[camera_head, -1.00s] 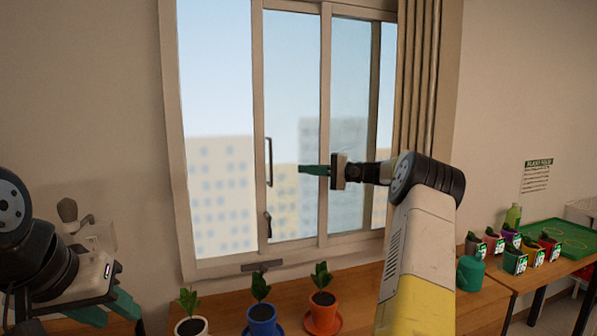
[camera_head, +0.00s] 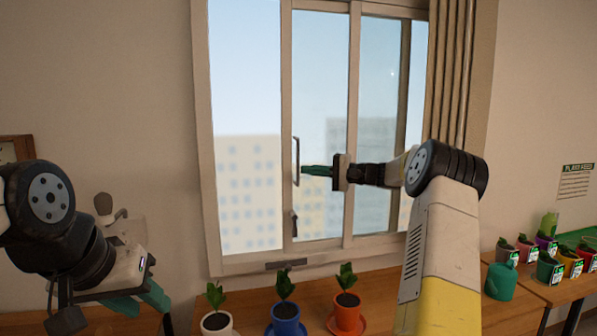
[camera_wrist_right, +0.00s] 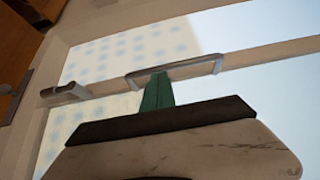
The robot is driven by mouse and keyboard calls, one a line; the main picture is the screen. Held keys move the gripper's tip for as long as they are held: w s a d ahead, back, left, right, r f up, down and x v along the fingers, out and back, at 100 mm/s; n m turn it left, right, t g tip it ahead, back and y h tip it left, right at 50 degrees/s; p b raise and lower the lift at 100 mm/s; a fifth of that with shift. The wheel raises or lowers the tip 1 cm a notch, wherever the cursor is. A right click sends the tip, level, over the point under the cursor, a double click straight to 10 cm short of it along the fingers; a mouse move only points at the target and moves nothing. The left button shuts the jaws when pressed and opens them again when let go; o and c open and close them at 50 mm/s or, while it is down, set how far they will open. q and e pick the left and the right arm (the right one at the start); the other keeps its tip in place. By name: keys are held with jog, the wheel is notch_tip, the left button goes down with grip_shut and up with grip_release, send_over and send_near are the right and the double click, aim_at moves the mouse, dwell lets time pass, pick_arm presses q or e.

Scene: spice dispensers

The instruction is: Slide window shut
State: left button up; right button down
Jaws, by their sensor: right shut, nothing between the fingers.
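The window (camera_head: 287,95) has a sliding sash with a vertical bar handle (camera_head: 296,161) on its left stile and a small latch (camera_head: 294,224) below it. The left part of the window shows open sky and buildings. My right gripper (camera_head: 304,170) is shut and empty, its green fingertips at the right side of the handle. In the right wrist view the fingertips (camera_wrist_right: 158,76) meet or nearly meet the handle (camera_wrist_right: 190,66); I cannot tell if they touch. My left gripper (camera_head: 140,305) hangs low at the left, away from the window; its jaw opening is unclear.
Potted plants stand on the sill table below the window: a white pot (camera_head: 217,322), a blue pot (camera_head: 286,318) and an orange pot (camera_head: 347,311). A green watering can (camera_head: 501,281) and several small pots are at the right. A curtain (camera_head: 455,75) hangs right of the window.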

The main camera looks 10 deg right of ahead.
jog(key=a, duration=2.2)
jog(key=shift+s, duration=0.45)
jog(key=shift+r, duration=0.1)
